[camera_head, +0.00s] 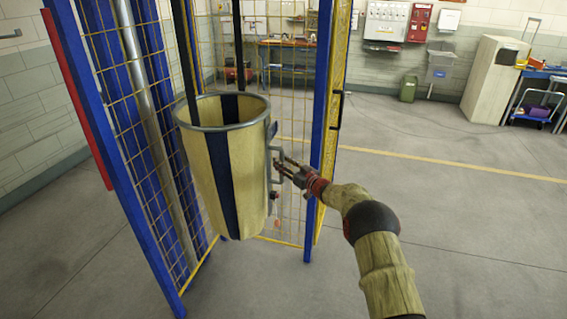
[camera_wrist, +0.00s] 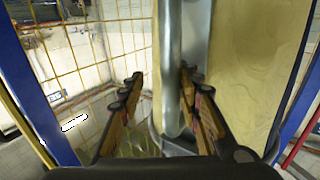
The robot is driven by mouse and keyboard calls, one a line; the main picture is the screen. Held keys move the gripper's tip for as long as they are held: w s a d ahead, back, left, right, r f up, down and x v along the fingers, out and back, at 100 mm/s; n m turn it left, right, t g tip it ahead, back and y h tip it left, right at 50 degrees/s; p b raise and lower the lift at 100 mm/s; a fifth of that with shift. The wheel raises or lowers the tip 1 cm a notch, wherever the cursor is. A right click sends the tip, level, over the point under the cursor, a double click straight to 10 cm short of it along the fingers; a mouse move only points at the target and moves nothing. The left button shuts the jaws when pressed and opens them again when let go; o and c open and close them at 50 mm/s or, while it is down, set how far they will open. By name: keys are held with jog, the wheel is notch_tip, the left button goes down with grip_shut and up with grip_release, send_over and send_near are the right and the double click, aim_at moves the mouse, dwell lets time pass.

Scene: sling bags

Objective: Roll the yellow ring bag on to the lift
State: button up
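The yellow ring bag (camera_head: 232,170) has a dark blue stripe and a grey metal ring round its top. It hangs upright from dark straps, clear of the floor, at a blue-framed cage (camera_head: 321,130) with yellow mesh. I cannot tell whether this cage is the lift. A grey handle (camera_head: 278,165) stands out from the bag's right side. My gripper (camera_head: 283,167) is at this handle. In the wrist view my gripper (camera_wrist: 162,78) is open. A vertical metal bar (camera_wrist: 173,50) shows between its fingers, nearer the right one, with a gap on the left. The bag's cloth (camera_wrist: 235,75) fills the right.
Blue posts and mesh stand close on both sides of the bag. A red post (camera_head: 77,100) is at the far left. The grey floor (camera_head: 450,220) to the right is clear, with a yellow line. A cabinet (camera_head: 493,80) and a blue trolley (camera_head: 535,110) stand at the back right.

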jog(key=v, duration=1.2)
dwell(0.7)
